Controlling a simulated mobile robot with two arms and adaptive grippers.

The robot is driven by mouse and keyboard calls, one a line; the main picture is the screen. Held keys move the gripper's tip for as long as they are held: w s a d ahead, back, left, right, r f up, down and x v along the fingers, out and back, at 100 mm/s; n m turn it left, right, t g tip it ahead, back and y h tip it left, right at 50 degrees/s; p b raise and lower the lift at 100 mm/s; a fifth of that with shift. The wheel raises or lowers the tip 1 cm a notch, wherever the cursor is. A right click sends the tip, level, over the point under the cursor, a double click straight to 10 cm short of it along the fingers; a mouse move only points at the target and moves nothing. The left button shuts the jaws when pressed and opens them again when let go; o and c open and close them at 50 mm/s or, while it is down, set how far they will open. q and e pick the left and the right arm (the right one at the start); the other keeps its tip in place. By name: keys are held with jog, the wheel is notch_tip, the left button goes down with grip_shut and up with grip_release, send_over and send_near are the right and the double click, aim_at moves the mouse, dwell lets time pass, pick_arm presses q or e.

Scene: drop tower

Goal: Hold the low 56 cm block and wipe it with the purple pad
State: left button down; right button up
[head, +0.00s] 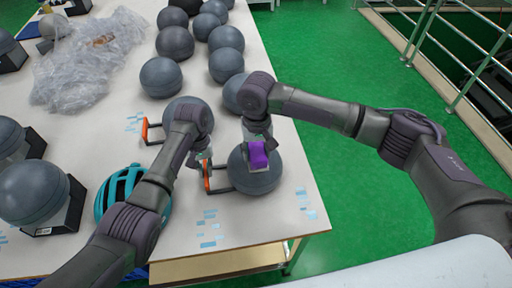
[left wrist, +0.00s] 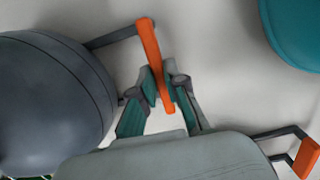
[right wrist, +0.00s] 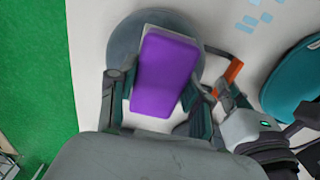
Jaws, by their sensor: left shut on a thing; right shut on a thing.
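The block is a dark grey ball (head: 262,181) near the table's front right corner, with an orange handle (left wrist: 152,62) on a dark bracket at its left side. My left gripper (head: 205,160) is shut on this orange handle; the left wrist view shows the fingers (left wrist: 162,85) on either side of it. My right gripper (head: 257,142) is shut on the purple pad (head: 257,154) and holds it over the ball. In the right wrist view the purple pad (right wrist: 165,72) covers much of the ball (right wrist: 128,42). I cannot tell whether pad and ball touch.
Several grey balls (head: 160,77) stand further back on the white table (head: 277,222), one beside another orange handle (head: 145,130). Clear plastic wrap (head: 75,75) lies at the back left.

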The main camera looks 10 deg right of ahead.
pick_arm(q)
jog(key=shift+r, duration=0.1)
jog(key=shift+w, duration=0.1)
pick_arm(e)
jog(key=shift+w, duration=3.25)
notch_tip(320, 180, up, 7)
pick_arm(q)
jog(key=c, duration=1.1)
grip_release()
